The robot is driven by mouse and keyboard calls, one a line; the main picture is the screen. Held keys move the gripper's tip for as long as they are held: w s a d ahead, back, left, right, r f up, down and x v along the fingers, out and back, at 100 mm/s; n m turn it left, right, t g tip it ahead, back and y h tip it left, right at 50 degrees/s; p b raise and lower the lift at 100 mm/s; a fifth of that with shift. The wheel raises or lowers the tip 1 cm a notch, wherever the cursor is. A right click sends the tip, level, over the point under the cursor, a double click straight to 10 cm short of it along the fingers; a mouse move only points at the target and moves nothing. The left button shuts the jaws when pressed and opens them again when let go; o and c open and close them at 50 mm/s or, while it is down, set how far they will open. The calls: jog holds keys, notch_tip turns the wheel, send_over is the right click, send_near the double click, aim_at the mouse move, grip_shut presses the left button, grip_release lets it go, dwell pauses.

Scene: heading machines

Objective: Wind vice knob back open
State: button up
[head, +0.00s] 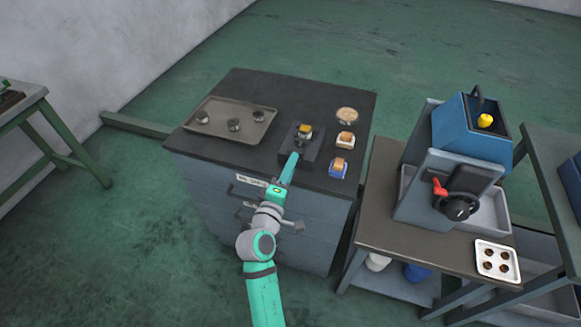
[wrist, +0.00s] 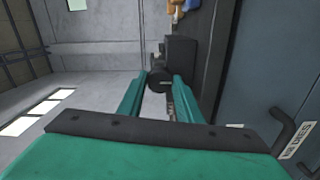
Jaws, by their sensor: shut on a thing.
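A small dark vice (head: 306,143) stands on the dark top of the grey cabinet, near its front edge, with a yellow-tan block (head: 304,131) at its top. In the wrist view the vice body (wrist: 181,62) is dark, and its round black knob (wrist: 160,81) faces me. My gripper (head: 291,160) reaches the front of the vice. In the wrist view my gripper (wrist: 161,85) has its two green fingers on either side of the knob, shut on it. The head view hides the knob behind my gripper.
A tray (head: 267,117) with several round metal parts lies on the cabinet's left. A round tan disc (head: 347,115), an orange-and-white block (head: 345,140) and a blue-and-orange block (head: 338,168) line the right side. A blue-grey machine (head: 447,185) stands on a bench at right.

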jog(key=shift+a, duration=0.1)
jog(key=o, duration=1.1)
jog(key=shift+c, duration=0.2)
jog(key=v, duration=1)
jog(key=shift+s, duration=0.4)
jog(key=shift+a+f, duration=0.1)
